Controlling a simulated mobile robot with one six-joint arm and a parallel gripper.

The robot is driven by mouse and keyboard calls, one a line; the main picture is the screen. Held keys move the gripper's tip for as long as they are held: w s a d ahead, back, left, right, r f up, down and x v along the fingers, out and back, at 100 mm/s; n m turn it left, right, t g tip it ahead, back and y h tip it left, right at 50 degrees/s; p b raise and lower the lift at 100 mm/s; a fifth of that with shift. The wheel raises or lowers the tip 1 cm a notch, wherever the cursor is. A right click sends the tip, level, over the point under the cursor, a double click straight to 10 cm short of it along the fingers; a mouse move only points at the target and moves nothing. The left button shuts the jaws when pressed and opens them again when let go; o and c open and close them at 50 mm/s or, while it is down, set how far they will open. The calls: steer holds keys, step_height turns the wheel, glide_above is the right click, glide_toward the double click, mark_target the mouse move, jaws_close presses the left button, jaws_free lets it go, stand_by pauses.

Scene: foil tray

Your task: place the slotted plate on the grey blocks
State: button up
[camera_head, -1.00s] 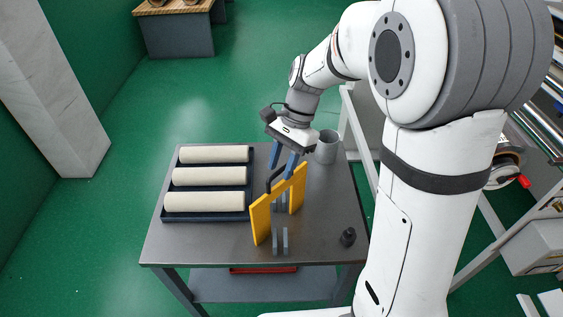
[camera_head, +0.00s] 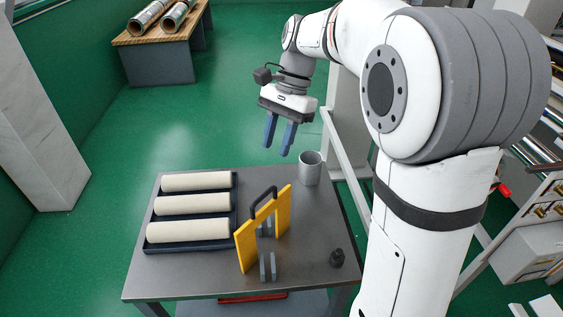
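The slotted plate (camera_head: 247,246) is yellow with a black handle (camera_head: 262,199) on top. It stands upright on the grey table, at the grey blocks (camera_head: 267,266). The blocks show as thin upright pieces in front of it and through its opening. How the plate seats on them is partly hidden. My gripper (camera_head: 280,148) is raised above and behind the plate, clear of the handle. Its two blue fingers are apart with nothing between them.
A dark tray (camera_head: 150,220) with three cream rolls (camera_head: 193,204) lies left of the plate. A grey cup (camera_head: 311,168) stands at the back right, and a small black object (camera_head: 337,258) at the front right. The table's front middle (camera_head: 200,277) is bare.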

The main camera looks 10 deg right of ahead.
steer(key=s+d+f+n+t+h, duration=0.1)
steer(key=s+d+f+n+t, duration=0.1)
steer(key=s, duration=0.6)
steer(key=s+d+f+n+t+h, duration=0.2)
steer(key=s+d+n, duration=0.4)
steer(key=s, duration=0.3)
steer(key=shift+s+d+f+n+t, duration=0.15)
steer(key=shift+f+n+t, duration=0.65)
steer(key=shift+t, duration=0.4)
steer(key=shift+s, duration=0.1)
